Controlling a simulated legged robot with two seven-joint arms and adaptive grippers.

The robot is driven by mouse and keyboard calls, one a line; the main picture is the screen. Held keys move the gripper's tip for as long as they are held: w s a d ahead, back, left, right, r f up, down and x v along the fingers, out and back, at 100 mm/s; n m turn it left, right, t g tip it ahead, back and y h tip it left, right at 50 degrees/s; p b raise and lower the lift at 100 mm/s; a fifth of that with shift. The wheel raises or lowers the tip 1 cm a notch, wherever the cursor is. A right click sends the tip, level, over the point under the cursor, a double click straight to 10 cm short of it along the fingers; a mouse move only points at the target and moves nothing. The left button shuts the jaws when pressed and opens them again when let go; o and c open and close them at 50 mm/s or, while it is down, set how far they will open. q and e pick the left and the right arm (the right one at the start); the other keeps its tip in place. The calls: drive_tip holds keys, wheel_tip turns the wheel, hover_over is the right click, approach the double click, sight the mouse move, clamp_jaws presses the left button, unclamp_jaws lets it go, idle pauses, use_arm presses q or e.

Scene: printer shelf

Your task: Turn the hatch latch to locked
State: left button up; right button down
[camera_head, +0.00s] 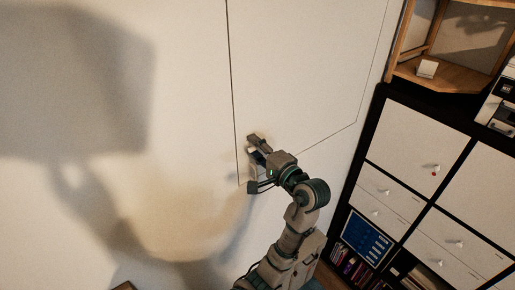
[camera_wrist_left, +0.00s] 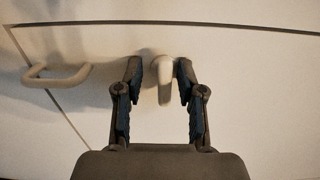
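The hatch latch (camera_wrist_left: 164,84) is a small pale lever on the white hatch panel (camera_wrist_left: 235,75), and it points down in the left wrist view. My left gripper (camera_wrist_left: 158,72) is open, with one dark finger on each side of the latch. The latch lies closer to the right finger in that view; I cannot tell whether they touch. In the head view my left gripper (camera_head: 254,164) is up against the pale hatch (camera_head: 300,80) and mostly hides the latch. My right gripper is not in view.
A pale bar handle (camera_wrist_left: 57,77) sits left of the latch in the left wrist view. In the head view a black-framed cabinet (camera_head: 420,150) with white doors and drawers stands at the right, below a wooden shelf (camera_head: 455,78). The wall at the left is clear, with shadows on it.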

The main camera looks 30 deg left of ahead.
use_arm(q)
drive_tip(key=shift+s, duration=0.1)
drive_tip(key=v, duration=1.2)
drive_tip(key=shift+a+f, duration=0.15)
